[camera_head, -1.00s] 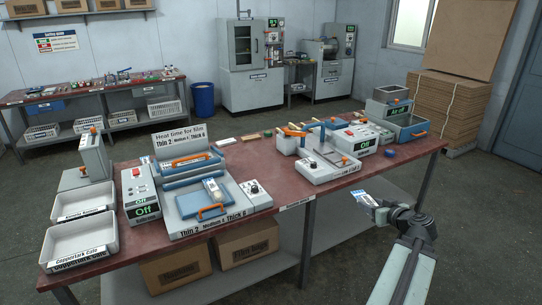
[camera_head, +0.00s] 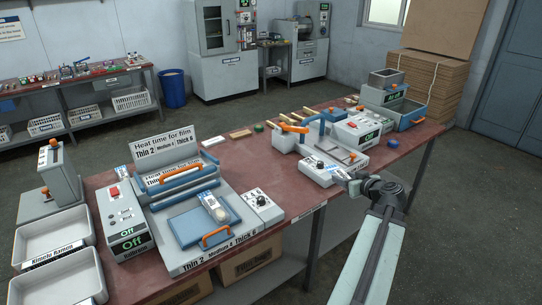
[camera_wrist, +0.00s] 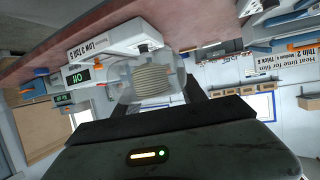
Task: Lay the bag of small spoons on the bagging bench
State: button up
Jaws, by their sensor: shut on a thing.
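My gripper (camera_head: 352,184) is above the right front part of the red-topped bench (camera_head: 285,222), which is probably the bagging bench. It is shut on a small clear bag (camera_head: 339,173), seen against the right-hand machine; contact with that machine cannot be told. In the wrist view the clear bag (camera_wrist: 152,82) shows a ribbed beige stack inside, between my dark fingers (camera_wrist: 158,106). Another small bag (camera_head: 213,207) lies on the blue plate of the left sealer (camera_head: 212,240).
Two pale trays (camera_head: 60,275) stand at the bench's left end. A control box (camera_head: 124,215) and the right-hand machine (camera_head: 318,165) take up space on the top. Bare red surface shows between the left sealer and the right-hand machine.

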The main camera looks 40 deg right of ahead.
jog(key=w+f+n+y+b, duration=0.2)
jog(key=w+f+b, duration=0.1)
jog(key=w, duration=0.9)
jog(key=n+y+b, duration=0.1)
jog(key=b, duration=0.1)
send_over(290, 191)
notch_tip(290, 191, down, 2)
jog(key=shift+t, duration=0.3)
notch_tip(290, 191, down, 10)
jog(key=b, duration=1)
jog(key=shift+d+f, duration=0.15)
jog(key=shift+f, duration=0.1)
jog(key=shift+r, duration=0.2)
jog(key=shift+f, duration=0.15)
jog(key=o, duration=1.3)
